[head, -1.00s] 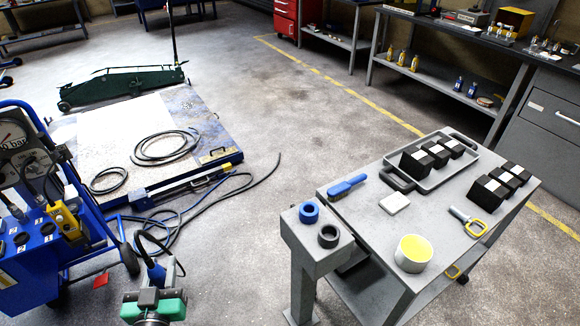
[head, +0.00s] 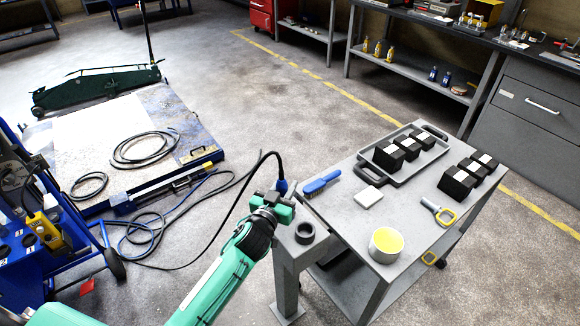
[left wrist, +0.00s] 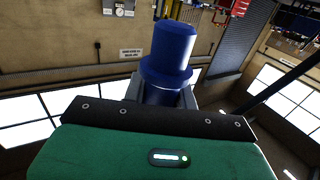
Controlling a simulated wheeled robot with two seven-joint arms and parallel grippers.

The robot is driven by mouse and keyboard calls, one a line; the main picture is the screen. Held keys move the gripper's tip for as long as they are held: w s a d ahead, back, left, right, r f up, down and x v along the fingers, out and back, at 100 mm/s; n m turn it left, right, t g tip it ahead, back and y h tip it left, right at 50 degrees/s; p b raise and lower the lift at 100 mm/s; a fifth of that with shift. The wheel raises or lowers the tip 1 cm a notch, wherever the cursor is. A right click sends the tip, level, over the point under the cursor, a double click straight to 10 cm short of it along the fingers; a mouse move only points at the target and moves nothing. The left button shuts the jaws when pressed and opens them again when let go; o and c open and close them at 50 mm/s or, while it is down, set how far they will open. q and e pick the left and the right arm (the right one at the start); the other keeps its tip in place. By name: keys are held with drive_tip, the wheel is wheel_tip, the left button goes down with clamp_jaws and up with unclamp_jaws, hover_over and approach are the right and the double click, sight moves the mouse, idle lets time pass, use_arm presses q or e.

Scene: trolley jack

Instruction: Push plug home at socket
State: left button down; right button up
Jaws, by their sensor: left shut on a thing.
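The blue plug (head: 282,187), with a black cable arching from its top, stands roughly upright above the post's top. My left gripper (head: 284,200) is shut on it. In the left wrist view the plug (left wrist: 168,55) rises as a stepped blue cylinder between the fingers. The blue ring socket on the grey post (head: 287,275) is hidden behind my gripper, so I cannot tell how far the plug is in it. The black ring socket (head: 305,232) beside it is open and empty. My right gripper is out of view.
A grey trolley table (head: 345,222) right of the post holds a blue brush (head: 322,182), a yellow-topped tin (head: 386,244) and black blocks (head: 459,183). The blue cart (head: 40,240) stands at left. The cable hangs down to the floor between them.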

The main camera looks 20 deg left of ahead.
use_arm(q)
drive_tip(key=w, duration=0.1)
drive_tip(key=w+r, duration=0.1)
drive_tip(key=w, duration=0.2)
drive_tip(key=shift+w+a+r, duration=0.2)
drive_tip(key=shift+w+a, duration=0.05)
drive_tip(key=shift+w, duration=0.05)
drive_tip(key=shift+p, duration=0.35)
wheel_tip(320, 180, down, 6)
drive_tip(key=b, duration=0.4)
drive_tip(key=shift+r, duration=0.2)
drive_tip(key=shift+f+b, duration=0.1)
drive_tip(key=shift+b, duration=0.2)
drive_tip(key=shift+p, duration=0.4)
idle(0.9)
drive_tip(key=shift+s+f+b, duration=0.1)
drive_tip(key=shift+f+b, duration=0.95)
drive_tip(key=shift+f, duration=0.3)
drive_tip(key=c, duration=1.1)
unclamp_jaws()
drive_tip(key=shift+o, duration=0.3)
drive_tip(key=shift+f, duration=0.1)
